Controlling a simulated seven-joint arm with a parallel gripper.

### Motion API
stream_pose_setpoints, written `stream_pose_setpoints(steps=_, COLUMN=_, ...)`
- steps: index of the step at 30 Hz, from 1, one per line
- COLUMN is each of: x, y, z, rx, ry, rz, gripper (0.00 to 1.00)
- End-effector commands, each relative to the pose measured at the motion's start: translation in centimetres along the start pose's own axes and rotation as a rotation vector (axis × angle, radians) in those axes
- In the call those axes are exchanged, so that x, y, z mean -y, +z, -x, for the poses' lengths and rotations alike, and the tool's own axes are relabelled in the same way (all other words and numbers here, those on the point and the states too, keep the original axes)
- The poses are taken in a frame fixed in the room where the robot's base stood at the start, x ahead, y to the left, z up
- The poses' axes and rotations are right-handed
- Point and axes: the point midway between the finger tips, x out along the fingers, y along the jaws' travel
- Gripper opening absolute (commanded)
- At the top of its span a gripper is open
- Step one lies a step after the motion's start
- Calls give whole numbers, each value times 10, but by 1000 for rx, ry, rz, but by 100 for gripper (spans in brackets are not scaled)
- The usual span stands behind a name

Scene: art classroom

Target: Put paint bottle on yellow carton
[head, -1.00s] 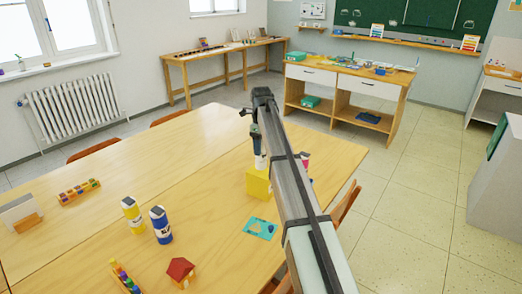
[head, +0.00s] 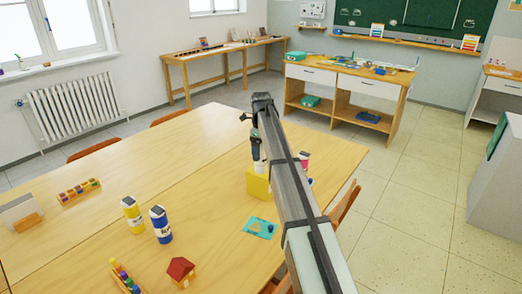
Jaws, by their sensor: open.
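The yellow carton (head: 257,184) stands on the wooden table, partly behind my arm. A small white bottle-like thing (head: 259,167) shows right at the carton's top, just below my gripper (head: 256,156). It looks to be on the carton, but the arm hides part of it and contact is unclear. My gripper points down over the carton, with its fingers small and dark; it is open. A yellow paint bottle (head: 133,215) and a blue paint bottle (head: 161,225) stand upright to the left. A pink-labelled bottle (head: 304,159) shows just right of my arm.
A teal card (head: 260,228) lies in front of the carton. A small red-roofed house (head: 181,272) and a rack of colours (head: 125,277) are near the front. A paint set (head: 79,191) lies at left. The table's middle is clear; chairs stand at its edges.

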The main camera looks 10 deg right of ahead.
Motion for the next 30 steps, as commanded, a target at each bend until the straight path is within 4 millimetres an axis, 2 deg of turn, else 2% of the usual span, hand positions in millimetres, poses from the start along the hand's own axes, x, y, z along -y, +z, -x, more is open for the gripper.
stream_pose_setpoints(steps=5, x=0, y=0, z=5, rx=0, ry=0, rz=0, gripper=82)
stream_pose_setpoints(steps=8, x=1, y=1, z=15, rx=1, ry=-1, rz=0, gripper=82)
stream_pose_setpoints(steps=21, x=1, y=1, z=94, rx=1, ry=-1, rz=0, gripper=82)
stream_pose_setpoints(steps=25, x=1, y=1, z=110, rx=1, ry=-1, rz=0, gripper=82)
stream_pose_setpoints(steps=30, x=0, y=0, z=121, rx=0, ry=0, rz=0, gripper=82)
